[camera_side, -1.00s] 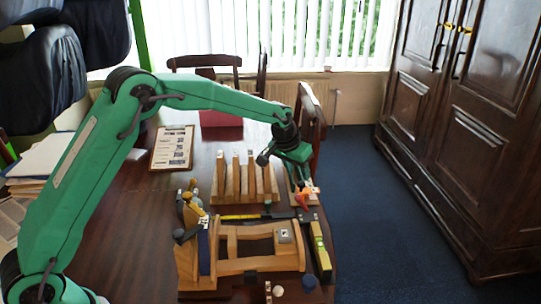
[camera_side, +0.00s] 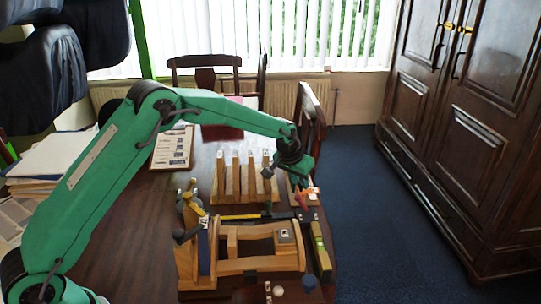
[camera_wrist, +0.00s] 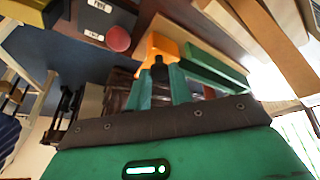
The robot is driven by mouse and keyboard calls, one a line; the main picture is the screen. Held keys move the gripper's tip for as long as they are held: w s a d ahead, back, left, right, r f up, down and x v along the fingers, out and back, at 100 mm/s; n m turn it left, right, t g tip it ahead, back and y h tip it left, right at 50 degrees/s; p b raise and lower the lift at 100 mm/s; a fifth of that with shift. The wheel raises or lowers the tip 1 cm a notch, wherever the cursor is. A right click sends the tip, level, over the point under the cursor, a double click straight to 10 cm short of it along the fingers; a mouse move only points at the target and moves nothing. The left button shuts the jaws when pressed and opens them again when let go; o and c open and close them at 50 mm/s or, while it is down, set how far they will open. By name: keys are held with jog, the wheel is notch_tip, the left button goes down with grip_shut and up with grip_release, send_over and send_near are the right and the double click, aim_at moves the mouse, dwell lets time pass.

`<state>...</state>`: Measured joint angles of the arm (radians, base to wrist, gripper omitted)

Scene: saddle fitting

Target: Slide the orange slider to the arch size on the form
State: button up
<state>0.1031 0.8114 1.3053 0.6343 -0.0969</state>
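The orange slider (camera_side: 309,191) sits on a narrow gauge at the table's right edge, beside the rack of wooden blocks. In the wrist view the slider (camera_wrist: 158,47) is just beyond my fingertips, with a green bar (camera_wrist: 213,68) running right from it. My gripper (camera_side: 301,186) points down at the slider in the side view. In the wrist view my gripper (camera_wrist: 160,80) has its two green fingers on either side of a small dark knob. I cannot tell whether they press on it. The form (camera_side: 173,148) lies on a clipboard farther back; its writing is too small to read.
The wooden rack with upright blocks (camera_side: 243,190) stands left of my gripper. The wooden saddle-like frame (camera_side: 259,264) with clamps lies in front. A yellow-green level (camera_side: 320,248) lies along the right edge. Chairs stand behind the table.

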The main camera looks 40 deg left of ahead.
grip_shut()
jog(key=shift+w, duration=0.1)
jog(key=shift+w+a+r, duration=0.15)
jog(key=shift+w+a, duration=2.9)
jog(key=shift+w, duration=0.2)
jog(key=shift+o, duration=2.2)
grip_release()
jog(key=shift+o, duration=1)
jog(key=shift+a, duration=0.1)
jog(key=shift+s, duration=0.1)
